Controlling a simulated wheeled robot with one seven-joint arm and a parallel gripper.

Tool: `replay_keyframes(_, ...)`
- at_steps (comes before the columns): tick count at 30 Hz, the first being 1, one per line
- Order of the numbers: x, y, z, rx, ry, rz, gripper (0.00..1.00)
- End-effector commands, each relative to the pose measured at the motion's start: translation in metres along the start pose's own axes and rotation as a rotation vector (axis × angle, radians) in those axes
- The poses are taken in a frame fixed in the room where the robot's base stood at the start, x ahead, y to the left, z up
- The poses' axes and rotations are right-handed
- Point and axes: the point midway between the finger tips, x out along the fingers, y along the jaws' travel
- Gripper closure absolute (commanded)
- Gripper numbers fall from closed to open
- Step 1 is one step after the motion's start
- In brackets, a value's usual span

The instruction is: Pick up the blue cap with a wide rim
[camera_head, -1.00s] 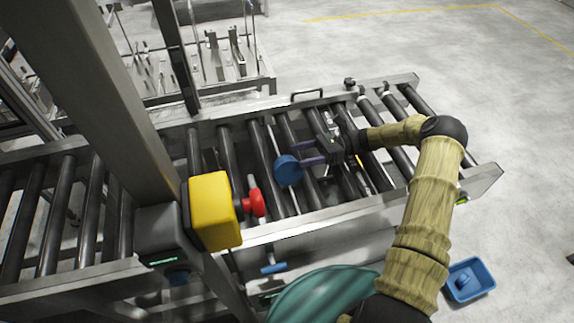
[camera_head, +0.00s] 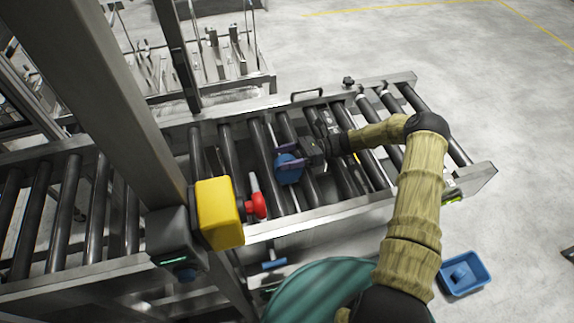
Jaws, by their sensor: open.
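The blue cap (camera_head: 289,172) lies on the black rollers of the conveyor, near the middle of the view. My gripper (camera_head: 288,164) is at the cap, with one purple finger at its upper edge and the other along its right side. The jaws are open around the cap. I cannot tell whether either finger touches it. Part of the cap is hidden by the fingers, and its rim is too small to make out.
A yellow box with a red button (camera_head: 219,213) stands at the conveyor's near side, left of the cap. A metal post (camera_head: 105,110) rises at the left. A blue bin (camera_head: 464,274) sits on the floor at the lower right. Conveyor side rails (camera_head: 340,212) border the rollers.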

Motion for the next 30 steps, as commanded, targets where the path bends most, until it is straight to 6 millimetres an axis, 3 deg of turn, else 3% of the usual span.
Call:
replay_keyframes(12, -0.0007, -0.0003, -0.0004, 0.000, 0.001, -0.001, 0.29)
replay_keyframes(21, -0.0007, -0.0002, 0.0002, 0.000, 0.000, 0.000, 0.85)
replay_keyframes(30, -0.0009, 0.0005, 0.0030, -0.001, 0.000, 0.000, 0.85)
